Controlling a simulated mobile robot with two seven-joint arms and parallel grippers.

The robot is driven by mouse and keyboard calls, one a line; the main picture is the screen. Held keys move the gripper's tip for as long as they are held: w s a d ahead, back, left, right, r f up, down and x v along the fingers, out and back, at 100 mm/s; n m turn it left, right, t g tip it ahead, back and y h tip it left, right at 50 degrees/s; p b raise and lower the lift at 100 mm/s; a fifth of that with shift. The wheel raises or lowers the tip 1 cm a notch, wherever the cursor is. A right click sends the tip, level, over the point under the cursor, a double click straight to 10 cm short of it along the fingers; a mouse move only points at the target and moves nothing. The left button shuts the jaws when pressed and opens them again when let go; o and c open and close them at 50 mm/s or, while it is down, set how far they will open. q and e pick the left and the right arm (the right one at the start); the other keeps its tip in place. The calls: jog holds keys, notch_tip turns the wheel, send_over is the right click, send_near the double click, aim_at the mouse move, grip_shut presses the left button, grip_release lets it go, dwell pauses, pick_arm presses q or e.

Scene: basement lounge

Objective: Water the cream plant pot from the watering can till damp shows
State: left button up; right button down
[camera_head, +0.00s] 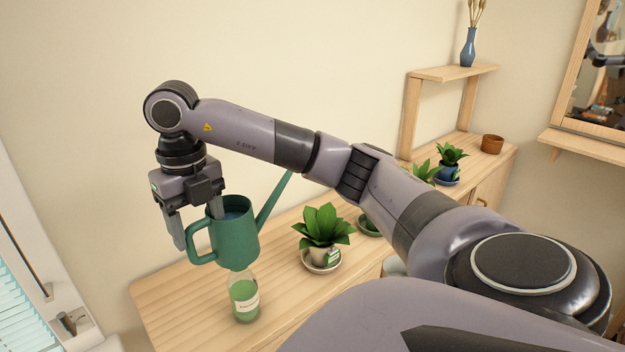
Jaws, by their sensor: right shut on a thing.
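The green watering can (238,243) is held by my right gripper (197,226) above the left part of the wooden cabinet top. The fingers are at its handle and rim, and the gripper is shut on it. The can looks roughly upright. Its spout points up and right, the tip close to my arm. The cream plant pot (321,256) stands to the right of the can on a light saucer, with broad green leaves and a small tag on its front. Its soil is hidden by the leaves. My left gripper is not in view.
A bottle of green liquid (244,298) stands just below the can in the picture. A plant on a green saucer (368,226) is partly hidden by my arm. A blue pot (449,172) and a terracotta pot (492,144) stand farther right, beside a raised shelf (455,73).

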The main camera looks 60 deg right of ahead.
jog(key=shift+a, duration=0.1)
jog(key=shift+d, duration=0.25)
jog(key=shift+r, duration=0.3)
jog(key=shift+a+r, duration=0.1)
jog(key=shift+r, duration=2.1)
